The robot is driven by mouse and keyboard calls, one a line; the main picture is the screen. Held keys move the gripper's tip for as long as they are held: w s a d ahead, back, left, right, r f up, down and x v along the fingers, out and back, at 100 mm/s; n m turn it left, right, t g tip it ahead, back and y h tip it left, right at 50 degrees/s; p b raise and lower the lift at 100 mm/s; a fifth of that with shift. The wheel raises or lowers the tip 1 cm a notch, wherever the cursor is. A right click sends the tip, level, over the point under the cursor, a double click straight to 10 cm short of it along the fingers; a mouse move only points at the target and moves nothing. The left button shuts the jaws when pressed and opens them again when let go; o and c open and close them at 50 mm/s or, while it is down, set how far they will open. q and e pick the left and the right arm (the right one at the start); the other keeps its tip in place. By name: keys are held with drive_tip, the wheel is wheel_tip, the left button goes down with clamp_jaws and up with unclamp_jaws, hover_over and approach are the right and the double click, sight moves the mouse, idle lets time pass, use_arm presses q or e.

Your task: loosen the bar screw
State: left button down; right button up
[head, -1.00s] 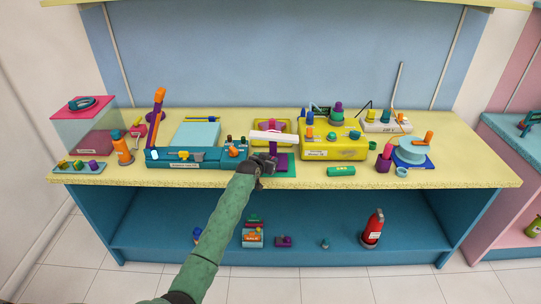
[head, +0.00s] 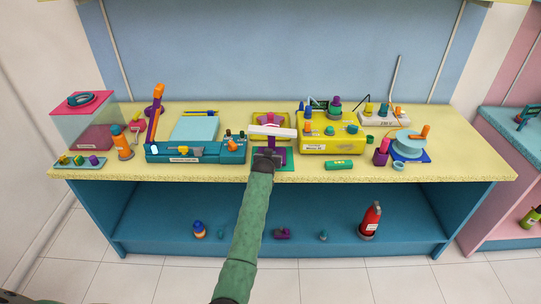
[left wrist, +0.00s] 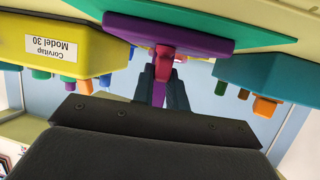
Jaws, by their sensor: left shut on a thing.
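My left gripper (head: 267,153) is at the front of the stand, below the bar. In the left wrist view, which is upside down, my left gripper (left wrist: 165,75) has its dark fingers on either side of a narrow purple piece (left wrist: 158,94), shut on it. A red part (left wrist: 165,50) and the magenta-purple base (left wrist: 150,33) show behind. I cannot tell whether the purple piece is the bar screw. My right gripper is not in view.
A yellow box (head: 332,146) stands right of the stand and a teal box (head: 195,154) left, both close by. A yellow tray (head: 286,118) is behind. A green cylinder (head: 339,165) lies on the front right. A red extinguisher (head: 370,221) stands on the lower shelf.

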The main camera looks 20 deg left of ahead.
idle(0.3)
use_arm(q)
drive_tip(key=c, duration=1.4)
unclamp_jaws()
drive_tip(key=shift+d, duration=0.1)
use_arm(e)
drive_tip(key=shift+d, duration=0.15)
